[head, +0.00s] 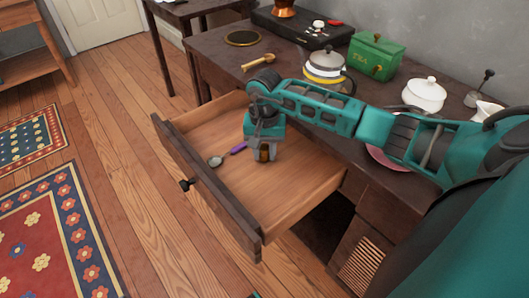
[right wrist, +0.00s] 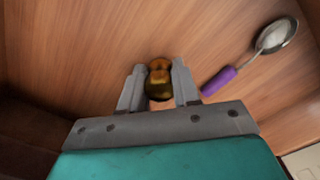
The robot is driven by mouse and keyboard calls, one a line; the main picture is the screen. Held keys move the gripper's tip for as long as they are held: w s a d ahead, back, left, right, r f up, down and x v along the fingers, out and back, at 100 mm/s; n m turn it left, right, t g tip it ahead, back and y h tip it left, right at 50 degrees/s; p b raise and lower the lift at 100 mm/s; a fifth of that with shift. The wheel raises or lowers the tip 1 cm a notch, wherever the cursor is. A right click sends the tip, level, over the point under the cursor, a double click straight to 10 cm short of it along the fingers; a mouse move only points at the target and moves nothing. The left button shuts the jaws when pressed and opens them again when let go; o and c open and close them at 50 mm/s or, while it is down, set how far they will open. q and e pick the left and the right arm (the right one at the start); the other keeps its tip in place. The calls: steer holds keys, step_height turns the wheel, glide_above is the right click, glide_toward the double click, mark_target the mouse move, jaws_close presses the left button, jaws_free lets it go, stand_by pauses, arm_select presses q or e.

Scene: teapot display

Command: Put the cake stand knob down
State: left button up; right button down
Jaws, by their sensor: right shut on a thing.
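The cake stand knob (head: 264,155) is small, rounded and amber-brown. My right gripper (head: 262,152) points down inside the open drawer (head: 285,200) and is shut on the knob. In the right wrist view the knob (right wrist: 159,82) sits between the two grey fingertips (right wrist: 159,88), over the wooden drawer floor. I cannot tell whether the knob touches the drawer floor. My left gripper is not in view.
A spoon with a purple handle (head: 238,148) lies in the drawer close to my right gripper. The drawer's front right floor is clear. On the dark table above stand a green tea box (head: 375,58), a striped kettle (head: 324,72) and a white lidded pot (head: 424,94).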

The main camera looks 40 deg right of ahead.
mark_target(264, 146)
steer(key=shift+f, duration=0.15)
steer(key=shift+f+b, duration=0.5)
steer(key=shift+f, duration=0.05)
steer(key=c, duration=0.8)
jaws_free()
steer(key=shift+r, duration=0.1)
steer(key=shift+r+p, duration=0.2)
steer(key=shift+p, duration=0.1)
step_height(264, 146, up, 12)
steer(key=p, duration=0.3)
steer(key=shift+f, duration=0.15)
steer(key=shift+r, duration=0.4)
